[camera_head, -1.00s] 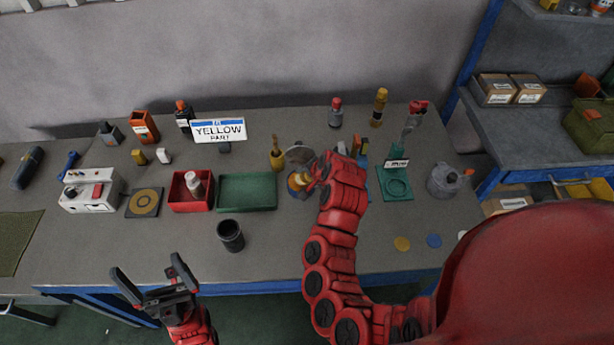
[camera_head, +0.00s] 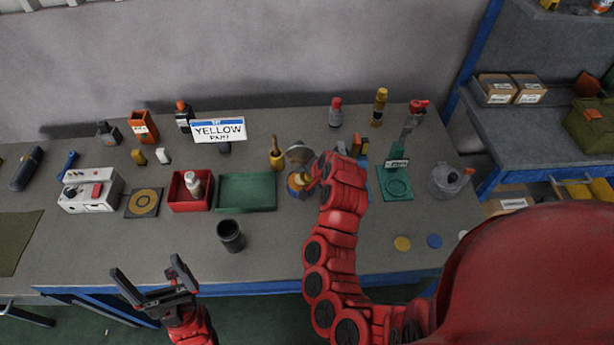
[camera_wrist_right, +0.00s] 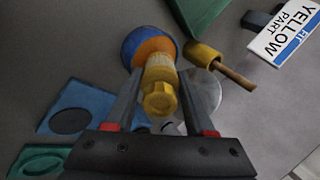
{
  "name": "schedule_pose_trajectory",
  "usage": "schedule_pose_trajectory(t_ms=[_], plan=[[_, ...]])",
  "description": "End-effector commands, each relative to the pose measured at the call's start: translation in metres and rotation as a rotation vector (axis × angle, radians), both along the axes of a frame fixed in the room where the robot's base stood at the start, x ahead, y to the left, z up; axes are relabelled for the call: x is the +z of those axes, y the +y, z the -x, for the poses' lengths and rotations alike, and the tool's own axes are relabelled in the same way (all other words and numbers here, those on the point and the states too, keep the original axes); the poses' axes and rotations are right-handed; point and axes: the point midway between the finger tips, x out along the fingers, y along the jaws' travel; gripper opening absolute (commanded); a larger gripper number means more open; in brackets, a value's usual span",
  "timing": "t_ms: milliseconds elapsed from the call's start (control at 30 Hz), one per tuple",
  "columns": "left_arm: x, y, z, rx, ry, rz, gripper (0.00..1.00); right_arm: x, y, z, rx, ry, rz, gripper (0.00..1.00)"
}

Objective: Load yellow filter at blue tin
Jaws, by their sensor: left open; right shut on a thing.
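The blue tin (camera_head: 294,192) stands on the bench left of my right gripper (camera_head: 312,180) in the head view. In the right wrist view, the tin (camera_wrist_right: 136,44) has an orange top. My right gripper (camera_wrist_right: 160,82) is shut on the yellow filter (camera_wrist_right: 159,92), which lines up with the orange top and covers part of it. I cannot tell whether the filter touches the tin or sits in it. In the head view the right hand hides most of the filter. My left gripper (camera_head: 156,288) is open and empty in front of the bench.
A sign (camera_head: 219,131) reading "FIT YELLOW PART" stands behind. Left of the tin are a green tray (camera_head: 247,204), a red bin (camera_head: 190,205) and a dark cup (camera_head: 231,236). A green stand (camera_head: 397,194) and a grey can (camera_head: 447,181) are to the right. The bench front is mostly clear.

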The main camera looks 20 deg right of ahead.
Motion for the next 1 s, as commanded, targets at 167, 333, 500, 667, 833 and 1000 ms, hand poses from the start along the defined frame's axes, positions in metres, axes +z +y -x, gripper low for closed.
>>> schedule_pose_trajectory(t_ms=[167,333,500,667,833,1000], plan=[[0.000,0.000,0.000,0.000,0.000,0.000,1.00,-0.002,0.001,0.002,0.002,0.006,-0.001,0.00],[0.004,0.000,0.000,0.000,0.000,0.000,1.00,0.006,0.001,0.001,0.001,0.004,0.001,0.00],[0.011,0.000,0.000,0.000,0.000,0.000,1.00,0.022,0.000,0.000,0.001,0.002,0.001,0.00],[0.017,0.000,0.000,0.000,0.000,0.000,1.00,0.036,0.000,0.000,0.001,0.002,0.001,0.00],[0.023,0.000,0.000,0.000,0.000,0.000,1.00,0.052,0.000,0.000,-0.001,0.000,0.001,0.00],[0.028,0.000,0.000,0.000,0.000,0.000,1.00,0.066,0.000,0.000,0.000,-0.001,0.002,0.00]])
